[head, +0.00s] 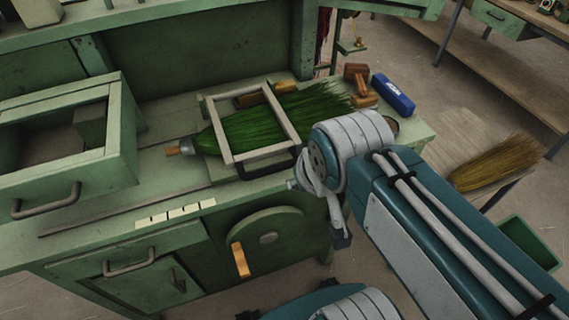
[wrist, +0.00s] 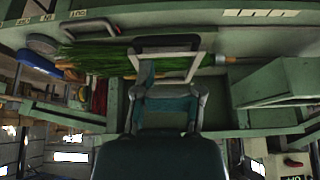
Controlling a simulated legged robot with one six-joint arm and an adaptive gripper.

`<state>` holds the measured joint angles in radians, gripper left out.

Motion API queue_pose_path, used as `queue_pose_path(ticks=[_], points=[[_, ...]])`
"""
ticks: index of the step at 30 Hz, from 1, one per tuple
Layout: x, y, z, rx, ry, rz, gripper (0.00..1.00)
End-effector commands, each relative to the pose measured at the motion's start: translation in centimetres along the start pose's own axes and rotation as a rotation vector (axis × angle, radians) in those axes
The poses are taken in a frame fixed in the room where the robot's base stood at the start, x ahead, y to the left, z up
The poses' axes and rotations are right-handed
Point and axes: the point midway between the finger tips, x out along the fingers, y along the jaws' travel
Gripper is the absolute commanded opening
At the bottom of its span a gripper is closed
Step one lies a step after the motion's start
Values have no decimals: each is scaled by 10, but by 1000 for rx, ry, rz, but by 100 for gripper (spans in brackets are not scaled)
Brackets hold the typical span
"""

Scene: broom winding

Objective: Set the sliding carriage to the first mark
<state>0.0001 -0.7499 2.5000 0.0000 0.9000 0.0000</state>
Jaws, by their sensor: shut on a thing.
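The sliding carriage (head: 222,138) is a pale rectangular frame standing over a green-bristled broom (head: 325,100) on the green bench. Its dark handle (head: 262,172) is at the front; the handle also shows in the wrist view (wrist: 165,41). White mark plates (head: 175,213) sit on the bench's front edge, left of the carriage; they also show in the wrist view (wrist: 260,13). My gripper (wrist: 167,88) is at the carriage, shut on its handle. The exact finger contact is hidden, and my arm covers the area right of the handle in the head view.
A green open box (head: 120,150) stands on the bench at left. A blue block (head: 393,94) and brown wooden pieces (head: 357,76) lie at the bench's right end. Another broom (head: 495,163) is at right. The bench's front strip near the marks is clear.

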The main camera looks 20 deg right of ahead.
Motion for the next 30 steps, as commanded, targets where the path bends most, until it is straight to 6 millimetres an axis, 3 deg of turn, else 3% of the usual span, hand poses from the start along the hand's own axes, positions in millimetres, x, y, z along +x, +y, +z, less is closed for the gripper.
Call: queue_pose_path(ticks=[7,8,9,10,17,24,30], points=[[0,0,0,0,0,0,0],[0,0,0,0,0,0,28],[0,0,-1,6,-2,1,46],[1,1,-2,18,-4,2,57],[23,32,-33,365,-81,46,57],[65,90,-66,875,-164,120,57],[105,149,-76,1289,-216,192,57]])
